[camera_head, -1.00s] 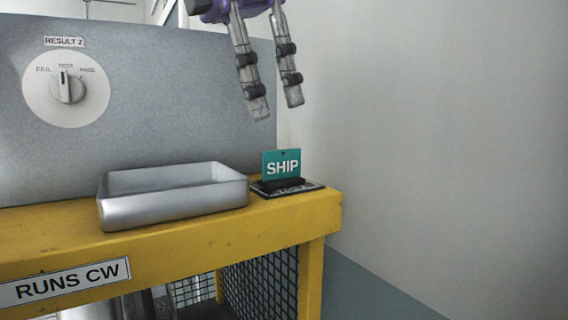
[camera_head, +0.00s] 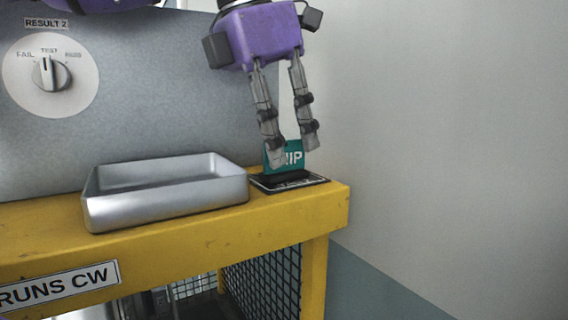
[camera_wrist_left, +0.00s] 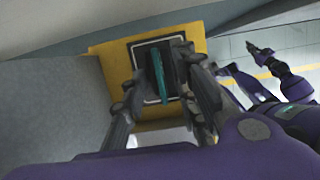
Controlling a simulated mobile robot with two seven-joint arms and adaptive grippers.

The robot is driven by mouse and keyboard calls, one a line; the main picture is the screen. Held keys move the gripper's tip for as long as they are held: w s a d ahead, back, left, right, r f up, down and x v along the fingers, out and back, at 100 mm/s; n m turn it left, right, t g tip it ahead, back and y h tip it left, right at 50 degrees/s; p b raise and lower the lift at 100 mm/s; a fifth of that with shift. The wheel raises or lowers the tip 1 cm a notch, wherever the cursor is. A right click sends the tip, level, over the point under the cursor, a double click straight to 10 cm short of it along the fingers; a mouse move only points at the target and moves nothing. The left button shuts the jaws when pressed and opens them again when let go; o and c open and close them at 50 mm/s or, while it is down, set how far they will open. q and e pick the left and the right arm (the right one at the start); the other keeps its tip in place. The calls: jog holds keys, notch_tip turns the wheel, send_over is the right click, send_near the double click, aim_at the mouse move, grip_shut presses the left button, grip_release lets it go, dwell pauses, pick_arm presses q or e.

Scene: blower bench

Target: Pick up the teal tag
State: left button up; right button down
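The teal tag (camera_head: 294,165), with white lettering partly covered, stands upright in a dark holder (camera_head: 292,184) at the right end of the yellow bench. My left gripper (camera_head: 293,153) is open and points down at the tag. One finger overlaps the tag's left part in the head view; the other is by its upper right corner. In the left wrist view the tag (camera_wrist_left: 160,75) shows edge-on between the two spread fingers (camera_wrist_left: 158,92), and no grip on it shows. My right gripper (camera_wrist_left: 236,57) is far off in that view, its fingers apart and empty.
A silver metal tray (camera_head: 165,212) sits on the yellow bench (camera_head: 200,229) just left of the holder. A grey panel with a dial (camera_head: 51,73) rises behind. Right of the bench end there is open room before the pale wall.

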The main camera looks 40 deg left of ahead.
pick_arm(q)
jog(key=shift+c, duration=0.2)
grip_shut()
jog(key=shift+r, duration=0.15)
